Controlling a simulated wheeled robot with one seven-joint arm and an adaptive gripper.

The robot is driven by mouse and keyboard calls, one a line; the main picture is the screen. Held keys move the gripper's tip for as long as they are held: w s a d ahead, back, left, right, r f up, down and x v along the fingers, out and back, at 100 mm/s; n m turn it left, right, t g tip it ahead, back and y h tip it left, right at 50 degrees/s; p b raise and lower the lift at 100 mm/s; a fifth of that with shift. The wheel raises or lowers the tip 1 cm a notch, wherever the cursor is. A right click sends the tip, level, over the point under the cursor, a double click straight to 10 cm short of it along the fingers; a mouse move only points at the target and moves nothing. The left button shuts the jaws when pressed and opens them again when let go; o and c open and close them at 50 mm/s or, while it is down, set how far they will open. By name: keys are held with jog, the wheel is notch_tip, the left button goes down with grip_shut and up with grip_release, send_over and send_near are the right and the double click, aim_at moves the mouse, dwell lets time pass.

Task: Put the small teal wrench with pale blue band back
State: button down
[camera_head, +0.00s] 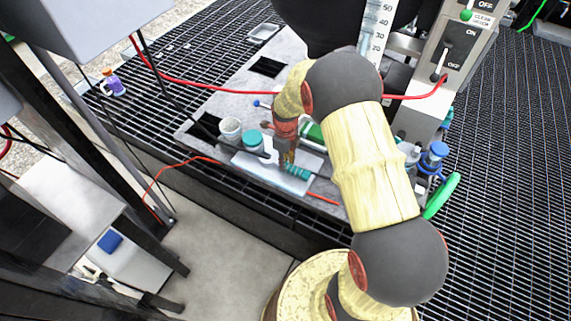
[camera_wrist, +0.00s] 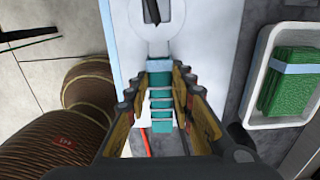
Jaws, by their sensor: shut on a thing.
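The teal wrench shows in the wrist view as a ribbed teal handle (camera_wrist: 161,104) with a pale blue band (camera_wrist: 160,66) at its upper end. A pale grey rounded head with a dark slot lies just beyond the band. My gripper (camera_wrist: 160,80) is shut on the handle, a finger on each side. In the head view my gripper (camera_head: 286,155) points down over the pale tray (camera_head: 262,173), and the ribbed teal handle (camera_head: 298,172) shows beside its tip. I cannot tell whether the wrench touches the tray. My fingers partly hide the handle.
A white tray (camera_wrist: 262,118) with a banded green block (camera_wrist: 291,80) lies to the right in the wrist view. In the head view, a white cup (camera_head: 230,128) and teal-lidded jar (camera_head: 252,139) stand left of my gripper. Red cords and a switch panel (camera_head: 452,45) are nearby.

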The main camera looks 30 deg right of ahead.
jog(key=c, duration=1.6)
grip_release()
jog(key=shift+o, duration=0.3)
jog(key=s+a+r+n+t+p, duration=0.1)
jog(key=a+r+n+p, duration=0.15)
jog(key=r, duration=0.95)
jog(key=s+a+r+n+p, duration=0.1)
jog(key=r+n+p, duration=0.25)
jog(key=r, duration=0.75)
jog(key=s+a+r+n+t, duration=0.2)
jog(key=s+a+r+n, duration=0.1)
jog(key=s+r+n, duration=0.5)
jog(key=s+a+r+n+t+b, duration=0.1)
jog(key=s+a+r+n, duration=0.3)
jog(key=s+r+n, duration=0.5)
jog(key=s+n+t, duration=0.1)
jog(key=s+n, duration=0.4)
jog(key=n, duration=0.1)
jog(key=shift+a+t, duration=0.25)
jog(key=shift+t, duration=0.05)
jog(key=shift+r, duration=0.1)
